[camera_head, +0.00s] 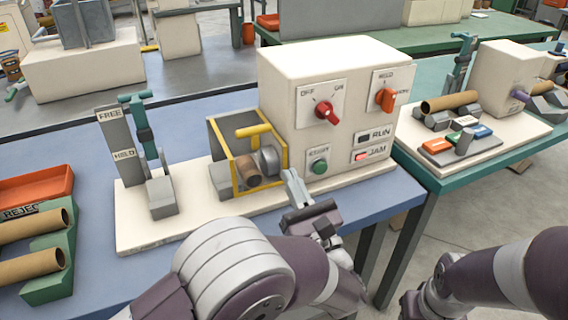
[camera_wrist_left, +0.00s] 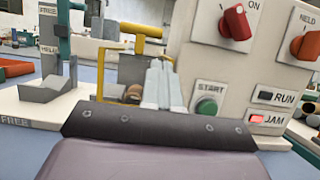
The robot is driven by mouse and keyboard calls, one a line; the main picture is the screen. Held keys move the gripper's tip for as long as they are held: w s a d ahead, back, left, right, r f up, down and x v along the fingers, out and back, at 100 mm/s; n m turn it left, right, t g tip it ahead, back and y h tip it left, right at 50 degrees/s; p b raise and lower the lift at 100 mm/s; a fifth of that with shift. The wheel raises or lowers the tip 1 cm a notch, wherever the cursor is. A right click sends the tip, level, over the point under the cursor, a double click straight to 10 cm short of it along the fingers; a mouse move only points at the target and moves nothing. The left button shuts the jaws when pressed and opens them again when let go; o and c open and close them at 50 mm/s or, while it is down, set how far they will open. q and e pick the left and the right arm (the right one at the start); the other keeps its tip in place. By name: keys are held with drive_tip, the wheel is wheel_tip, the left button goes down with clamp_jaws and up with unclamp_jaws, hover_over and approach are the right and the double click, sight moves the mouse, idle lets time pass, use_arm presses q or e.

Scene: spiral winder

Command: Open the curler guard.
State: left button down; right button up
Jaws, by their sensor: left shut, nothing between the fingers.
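The curler guard (camera_head: 235,172) is a yellow-edged frame with a yellow handle bar (camera_head: 253,130) across its upper front. It stands upright over the curler on the winder's cream base, and looks closed. Behind it sit a brown tube (camera_head: 246,168) and a grey round part. My left gripper (camera_head: 290,176) is shut and empty, just right of the guard and below the handle, apart from the handle. In the left wrist view the gripper's fingers (camera_wrist_left: 160,85) point toward the panel, with the yellow handle (camera_wrist_left: 138,30) up and left. My right gripper is not in view.
The cream cabinet (camera_head: 330,65) carries red and orange knobs, a green start button (camera_head: 319,167) and a lit red JAM lamp (camera_head: 362,156). A FREE/HELD post with a teal lever (camera_head: 140,120) stands left. A reject tray (camera_head: 35,190) and tubes lie far left.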

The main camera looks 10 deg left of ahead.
sight(246, 141)
use_arm(q)
drive_tip(key=x, duration=0.8)
drive_tip(key=shift+p, duration=0.4)
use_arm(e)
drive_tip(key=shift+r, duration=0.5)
